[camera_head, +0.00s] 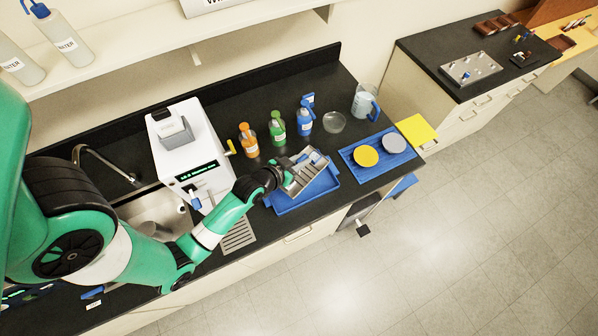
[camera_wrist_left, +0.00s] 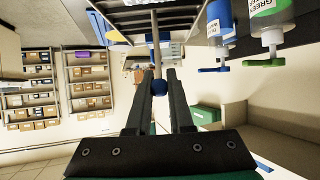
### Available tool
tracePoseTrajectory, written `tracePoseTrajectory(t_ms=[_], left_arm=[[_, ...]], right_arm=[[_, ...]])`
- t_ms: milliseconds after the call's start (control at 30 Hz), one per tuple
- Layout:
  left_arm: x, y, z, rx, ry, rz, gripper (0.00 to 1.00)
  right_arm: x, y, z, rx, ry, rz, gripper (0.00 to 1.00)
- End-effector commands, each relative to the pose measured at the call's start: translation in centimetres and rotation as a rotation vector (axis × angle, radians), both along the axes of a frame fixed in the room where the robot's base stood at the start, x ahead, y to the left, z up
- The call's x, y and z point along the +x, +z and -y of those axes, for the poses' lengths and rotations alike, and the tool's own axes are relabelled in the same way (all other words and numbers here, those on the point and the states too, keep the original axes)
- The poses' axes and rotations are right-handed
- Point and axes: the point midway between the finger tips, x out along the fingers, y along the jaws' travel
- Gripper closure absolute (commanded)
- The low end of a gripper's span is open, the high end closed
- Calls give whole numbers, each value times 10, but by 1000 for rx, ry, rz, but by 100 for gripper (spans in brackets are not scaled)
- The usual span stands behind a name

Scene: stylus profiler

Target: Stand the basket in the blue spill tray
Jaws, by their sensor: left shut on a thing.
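My left gripper (camera_head: 279,178) is shut on the handle of the metal basket (camera_head: 304,173). In the left wrist view the fingers (camera_wrist_left: 160,85) close around the handle, with its blue ball end (camera_wrist_left: 159,88) between them, and the basket's slotted side (camera_wrist_left: 150,22) shows at the top. In the head view the basket looks tilted and overlaps the blue spill tray (camera_head: 313,201) on the dark counter. I cannot tell whether it touches the tray. Small blue and pale items show in the basket. The right gripper is not in view.
Orange (camera_head: 248,140), green (camera_head: 277,128) and blue (camera_head: 304,118) bottles stand behind the tray, beside a glass dish (camera_head: 334,122) and a jug (camera_head: 363,101). A blue mat (camera_head: 384,168) with two discs lies right. A white instrument (camera_head: 186,150) stands left.

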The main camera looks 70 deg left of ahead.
Motion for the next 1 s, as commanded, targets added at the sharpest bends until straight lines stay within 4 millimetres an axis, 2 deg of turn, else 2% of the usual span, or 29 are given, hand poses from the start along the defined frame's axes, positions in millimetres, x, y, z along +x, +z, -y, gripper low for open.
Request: tracePoseTrajectory(t_ms=[100,233,500,700,900,1000], left_arm=[[-6,-2,-9,1,27,3,100],[-7,-5,-10,1,29,2,100],[-6,-55,-9,0,29,1,100],[-6,-64,-9,1,28,3,100],[-6,-98,-9,0,28,1,100],[-6,-103,-9,1,29,3,100]], right_arm=[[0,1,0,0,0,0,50],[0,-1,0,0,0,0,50],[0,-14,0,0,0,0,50],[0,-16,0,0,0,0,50],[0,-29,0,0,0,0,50],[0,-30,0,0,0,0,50]])
